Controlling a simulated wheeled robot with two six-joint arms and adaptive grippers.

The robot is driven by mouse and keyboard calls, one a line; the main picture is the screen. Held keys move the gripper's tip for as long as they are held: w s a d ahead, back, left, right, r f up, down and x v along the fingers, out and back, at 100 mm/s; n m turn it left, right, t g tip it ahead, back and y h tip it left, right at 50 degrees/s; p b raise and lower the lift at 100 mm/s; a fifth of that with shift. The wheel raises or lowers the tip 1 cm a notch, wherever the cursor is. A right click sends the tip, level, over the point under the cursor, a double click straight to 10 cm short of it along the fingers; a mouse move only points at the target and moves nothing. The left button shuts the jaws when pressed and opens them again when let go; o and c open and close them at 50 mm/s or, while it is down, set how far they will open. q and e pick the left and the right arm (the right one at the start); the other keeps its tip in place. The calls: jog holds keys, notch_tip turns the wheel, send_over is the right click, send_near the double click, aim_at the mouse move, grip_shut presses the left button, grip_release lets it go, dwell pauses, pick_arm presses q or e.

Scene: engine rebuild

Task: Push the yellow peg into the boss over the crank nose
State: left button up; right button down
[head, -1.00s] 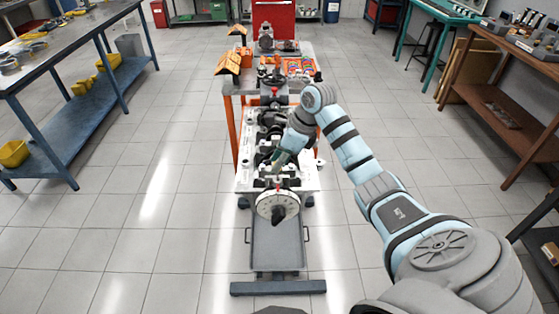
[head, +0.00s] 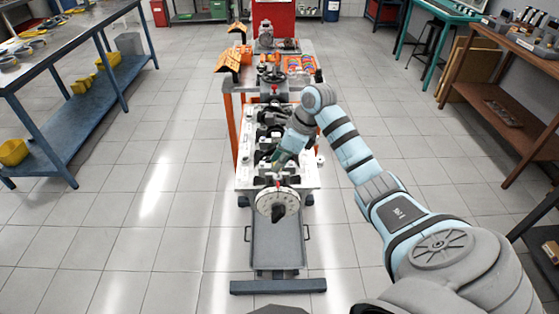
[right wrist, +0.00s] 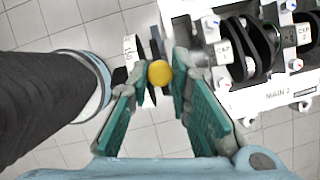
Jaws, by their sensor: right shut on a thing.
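The yellow peg (right wrist: 159,73) shows end-on as a round yellow head between the fingertips of my right gripper (right wrist: 157,82) in the right wrist view. The gripper is shut on it. In the head view my right gripper (head: 277,160) is over the front end of the white engine block (head: 243,183), just behind the round white dial (head: 277,203) at the crank nose. A small red mark (head: 277,182) shows above the dial. The boss is not clear in either view, and I cannot tell whether the peg touches it. My left gripper is not in view.
Bearing caps (right wrist: 223,50) and small bolts sit on the block beside the gripper. A grey tray (head: 277,246) lies below the dial. A cart with orange parts (head: 228,62) stands behind the engine. Benches line both sides, with open floor between.

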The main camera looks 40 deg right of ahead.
jog(key=shift+f+b, duration=1.05)
jog(key=shift+f, duration=0.4)
dwell(0.5)
jog(key=c, duration=1.7)
grip_release()
jog(key=shift+r, duration=0.15)
jog(key=shift+r+p, duration=1.25)
jog(key=shift+r, duration=0.15)
jog(key=o, duration=0.5)
jog(key=shift+o, duration=0.2)
